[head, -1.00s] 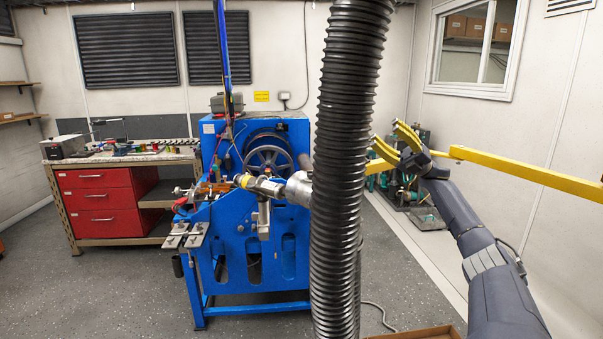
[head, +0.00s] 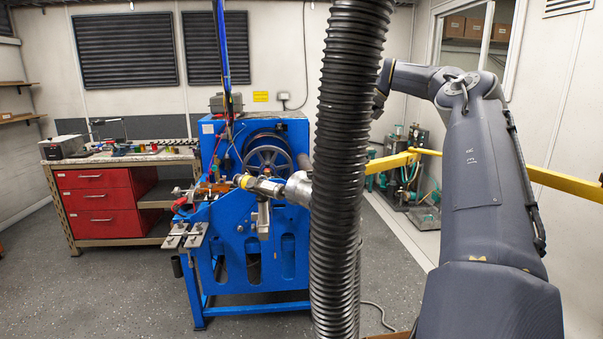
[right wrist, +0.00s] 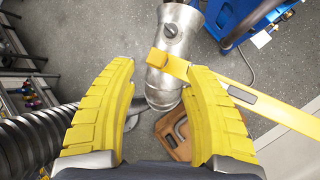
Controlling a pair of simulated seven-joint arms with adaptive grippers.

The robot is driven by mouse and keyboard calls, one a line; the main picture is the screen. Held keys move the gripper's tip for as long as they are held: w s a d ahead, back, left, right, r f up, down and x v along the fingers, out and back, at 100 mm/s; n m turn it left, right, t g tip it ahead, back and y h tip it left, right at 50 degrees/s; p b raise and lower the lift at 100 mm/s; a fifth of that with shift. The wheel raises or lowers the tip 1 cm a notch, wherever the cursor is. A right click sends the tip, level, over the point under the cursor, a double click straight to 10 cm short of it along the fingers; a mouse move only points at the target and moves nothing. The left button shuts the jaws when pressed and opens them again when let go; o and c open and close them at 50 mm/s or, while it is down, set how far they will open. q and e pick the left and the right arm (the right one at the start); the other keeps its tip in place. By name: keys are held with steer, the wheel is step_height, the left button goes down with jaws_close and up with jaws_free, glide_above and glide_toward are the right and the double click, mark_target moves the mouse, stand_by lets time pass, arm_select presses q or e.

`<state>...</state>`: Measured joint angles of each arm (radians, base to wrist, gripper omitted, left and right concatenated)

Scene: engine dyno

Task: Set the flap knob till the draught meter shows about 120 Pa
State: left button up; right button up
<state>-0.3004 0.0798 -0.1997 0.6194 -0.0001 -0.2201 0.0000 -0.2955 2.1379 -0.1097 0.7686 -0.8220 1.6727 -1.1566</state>
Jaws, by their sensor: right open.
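In the right wrist view a dark round knob (right wrist: 172,31) with a slot sits on a silver metal pipe (right wrist: 165,95). It looks like the flap knob. My right gripper (right wrist: 160,68) is open, its two yellow fingers spread on either side of the pipe, with nothing held. The knob lies beyond the fingertips, apart from them. My left gripper is in neither view.
A thick ribbed black hose (head: 350,170) hangs in front of the blue engine stand (head: 255,220). A yellow bar (head: 565,183) runs across the right side and crosses the pipe in the wrist view (right wrist: 270,104). A red-drawered bench (head: 100,205) stands left; floor between is clear.

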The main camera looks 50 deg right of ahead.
mark_target(311, 175)
steer(key=w+a+r+n+g+h, duration=0.1)
steer(key=w+a+r+g+h, duration=0.1)
steer(key=w+h, duration=0.15)
steer(key=shift+n+y, duration=0.3)
steer(key=shift+y, duration=0.15)
steer(key=x, duration=1.7)
steer(key=shift+w+d+f, duration=0.15)
steer(key=shift+w+f, duration=0.1)
steer(key=shift+w, duration=0.15)
steer(key=shift+c, duration=0.4)
